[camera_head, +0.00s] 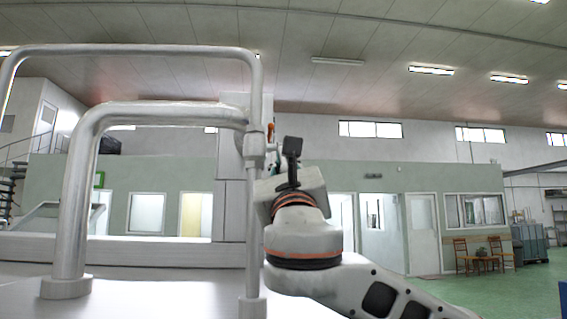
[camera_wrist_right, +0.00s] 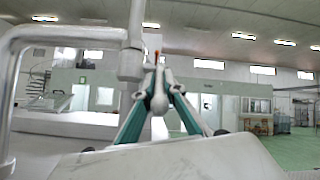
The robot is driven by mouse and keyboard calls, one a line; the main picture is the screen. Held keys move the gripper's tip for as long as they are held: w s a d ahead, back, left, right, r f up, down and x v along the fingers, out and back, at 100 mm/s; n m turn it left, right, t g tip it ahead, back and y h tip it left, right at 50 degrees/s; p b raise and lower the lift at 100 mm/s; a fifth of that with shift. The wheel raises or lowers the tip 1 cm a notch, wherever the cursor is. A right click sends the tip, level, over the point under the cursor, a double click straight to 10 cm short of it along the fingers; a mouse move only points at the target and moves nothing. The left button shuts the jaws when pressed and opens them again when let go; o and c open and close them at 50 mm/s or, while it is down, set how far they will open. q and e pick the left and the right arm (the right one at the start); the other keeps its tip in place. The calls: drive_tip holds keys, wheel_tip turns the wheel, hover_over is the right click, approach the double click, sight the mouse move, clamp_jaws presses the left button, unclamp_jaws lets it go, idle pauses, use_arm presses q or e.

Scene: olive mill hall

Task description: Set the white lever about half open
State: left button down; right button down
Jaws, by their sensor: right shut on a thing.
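The white lever (camera_wrist_right: 158,98) shows in the right wrist view, between the two teal fingers of my right gripper (camera_wrist_right: 160,88). The gripper is shut on it, just right of a vertical grey pipe fitting (camera_wrist_right: 131,64). In the head view the same fitting (camera_head: 254,146) sits on the upright pipe, and my right wrist stands close to its right. My wrist hides the fingers and the lever there, so I cannot read the lever's angle well. A small red-orange tip (camera_wrist_right: 157,57) shows just above the fingers. My left gripper is in neither view.
A thick bent metal pipe (camera_head: 78,190) and a thinner one rise from a white surface (camera_head: 160,300) on the left, close to my right arm. Two chairs (camera_head: 480,254) stand far off by the green wall. The green floor at right is open.

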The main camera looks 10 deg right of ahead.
drive_tip(key=c, duration=2.1)
unclamp_jaws()
drive_tip(key=v, duration=1.2)
